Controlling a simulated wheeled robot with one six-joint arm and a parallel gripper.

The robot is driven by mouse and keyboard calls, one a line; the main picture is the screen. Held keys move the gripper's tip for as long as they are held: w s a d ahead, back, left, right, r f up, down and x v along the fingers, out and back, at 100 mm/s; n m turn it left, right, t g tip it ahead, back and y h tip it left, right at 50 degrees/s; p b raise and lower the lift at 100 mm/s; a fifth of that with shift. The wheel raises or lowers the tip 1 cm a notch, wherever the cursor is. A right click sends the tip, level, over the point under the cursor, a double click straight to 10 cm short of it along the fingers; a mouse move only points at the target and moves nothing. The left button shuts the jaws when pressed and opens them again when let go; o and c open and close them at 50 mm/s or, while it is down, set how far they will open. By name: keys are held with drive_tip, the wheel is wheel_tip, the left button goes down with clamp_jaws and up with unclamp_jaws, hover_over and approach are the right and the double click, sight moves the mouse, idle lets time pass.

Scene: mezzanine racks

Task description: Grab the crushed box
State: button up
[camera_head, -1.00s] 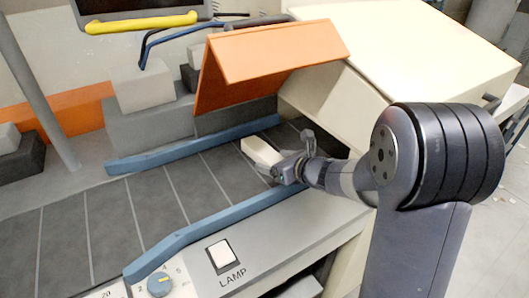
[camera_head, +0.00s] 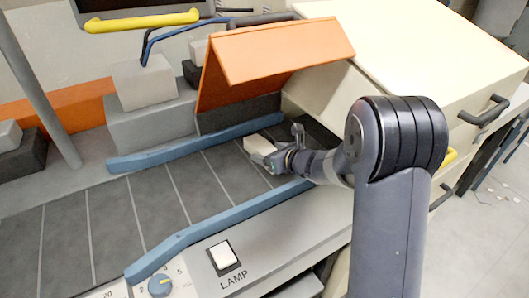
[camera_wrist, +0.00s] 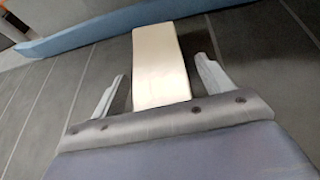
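A small cream box (camera_head: 258,146) lies on the dark belt near the orange flap; no crushing can be made out on it. In the wrist view the box (camera_wrist: 158,48) is a long pale block, its near end close to my gripper's palm. My gripper (camera_wrist: 161,68) is open, with one finger on each side of the box and a visible gap on both sides. In the head view my gripper (camera_head: 279,158) reaches in from the right and hides the near end of the box.
Blue rails (camera_head: 215,232) edge the belt on the near side and a second blue rail (camera_head: 190,147) on the far side. An orange flap (camera_head: 265,60) hangs above the belt. A cream housing (camera_head: 430,50) stands right. The belt (camera_head: 130,205) is clear to the left.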

drive_tip(key=c, duration=1)
